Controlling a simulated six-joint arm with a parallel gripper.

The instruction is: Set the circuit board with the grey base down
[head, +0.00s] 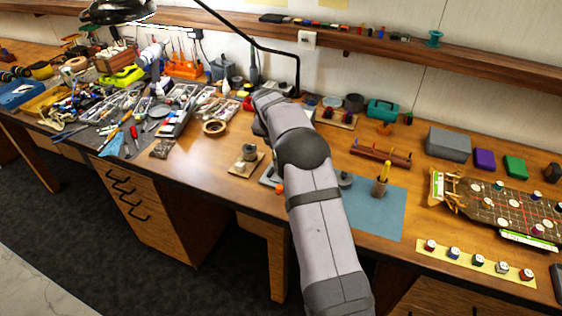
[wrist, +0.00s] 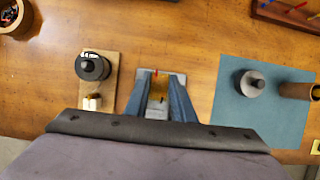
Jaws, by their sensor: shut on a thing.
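My gripper (wrist: 163,90) shows in the wrist view, its two blue fingers pointing away over the wooden table. It is shut on the circuit board with the grey base (wrist: 144,82). A light grey edge, a golden-brown strip and a small red part show between and beside the fingers. I cannot tell whether the base touches the table or hangs just above it. In the head view my arm covers the gripper, and only a grey corner of the base (head: 267,178) shows left of the arm.
A tan board with a dark round part (wrist: 92,67) lies close left of the gripper. A blue-green mat (wrist: 262,118) lies to the right, bearing a grey round part (wrist: 252,84) and a brown cup (wrist: 297,91). A wooden ring bowl (head: 214,128) stands further left. Bare table lies beyond the fingers.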

